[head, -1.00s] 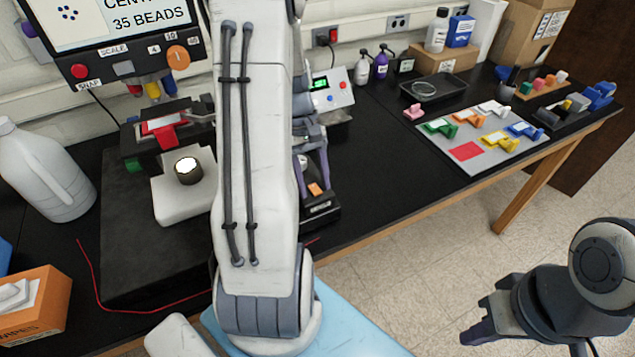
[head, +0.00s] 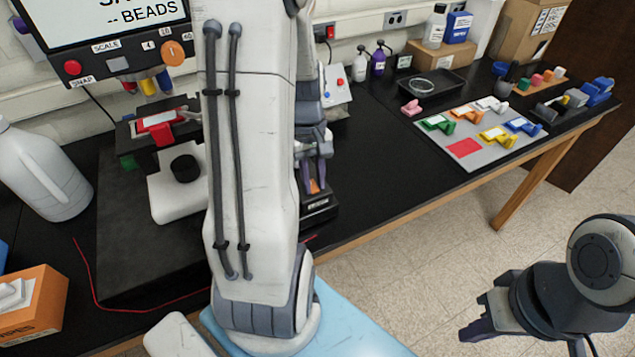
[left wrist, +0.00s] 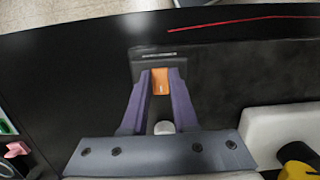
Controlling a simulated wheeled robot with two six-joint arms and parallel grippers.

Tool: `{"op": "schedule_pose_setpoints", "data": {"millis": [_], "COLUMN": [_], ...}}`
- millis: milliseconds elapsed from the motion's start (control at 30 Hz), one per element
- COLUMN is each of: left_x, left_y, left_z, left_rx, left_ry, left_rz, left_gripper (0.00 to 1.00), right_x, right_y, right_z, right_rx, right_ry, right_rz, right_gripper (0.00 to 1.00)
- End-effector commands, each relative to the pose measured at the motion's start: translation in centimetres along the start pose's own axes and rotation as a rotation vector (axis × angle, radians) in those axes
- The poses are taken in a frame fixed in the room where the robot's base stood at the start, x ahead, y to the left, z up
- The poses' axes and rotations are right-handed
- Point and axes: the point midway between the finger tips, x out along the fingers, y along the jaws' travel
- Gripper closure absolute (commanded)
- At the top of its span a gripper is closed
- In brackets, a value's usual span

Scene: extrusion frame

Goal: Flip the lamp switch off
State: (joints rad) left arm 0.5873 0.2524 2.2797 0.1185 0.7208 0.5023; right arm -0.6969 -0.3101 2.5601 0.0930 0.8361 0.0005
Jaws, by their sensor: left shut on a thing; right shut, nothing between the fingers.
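The lamp switch is an orange rocker (head: 315,186) on a small black box (head: 320,209) at the front of the bench. My left gripper (head: 314,190) points down at it; its fingers are shut on the orange rocker, which shows between the fingertips in the left wrist view (left wrist: 160,82). The microscope's lamp (head: 185,168), on the white base (head: 172,205), is dark. My upper left arm hides part of the bench. My right gripper (head: 470,325) is shut and empty, out over the floor at the lower right.
A screen (head: 95,25) reading "-- BEADS" stands behind the microscope. A white jug (head: 40,175) and an orange wipes box (head: 30,305) are at the left. A grey board of coloured clips (head: 480,140) and a black tray (head: 432,83) are at the right. A red wire lies at the front.

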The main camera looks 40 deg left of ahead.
Motion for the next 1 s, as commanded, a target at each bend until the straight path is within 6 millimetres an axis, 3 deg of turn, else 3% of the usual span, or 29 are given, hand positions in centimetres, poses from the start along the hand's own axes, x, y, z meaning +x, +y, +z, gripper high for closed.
{"op": "schedule_pose_setpoints", "data": {"millis": [133, 167, 200, 233, 633, 1000], "left_x": [0.0, 0.0, 0.0, 0.0, -0.7, -7.4], "left_y": [-0.4, -0.4, -0.4, -0.3, 0.1, 0.0], "left_z": [0.0, 0.0, 0.0, 0.0, 0.1, 0.1], "left_rx": [0.001, 0.001, 0.001, 0.001, 0.007, 0.007], "left_ry": [-0.002, -0.002, -0.002, -0.002, 0.001, 0.003], "left_rz": [-0.009, -0.009, -0.009, -0.009, -0.004, -0.003], "left_gripper": [1.00, 0.65, 0.50, 0.43, 0.43, 0.43], "right_x": [0.0, 0.0, 0.0, 0.0, 0.0, 0.4], "right_y": [0.0, 0.0, 0.0, 0.0, 0.0, 0.0], "right_z": [0.0, 0.0, 0.0, 0.0, 0.0, 0.0], "right_rx": [0.000, 0.000, 0.000, 0.000, 0.000, 0.000], "right_ry": [0.000, 0.000, 0.000, 0.000, 0.000, 0.000], "right_rz": [0.000, 0.000, 0.000, 0.000, 0.000, 0.000], "right_gripper": [1.00, 1.00, 1.00, 1.00, 1.00, 1.00]}}
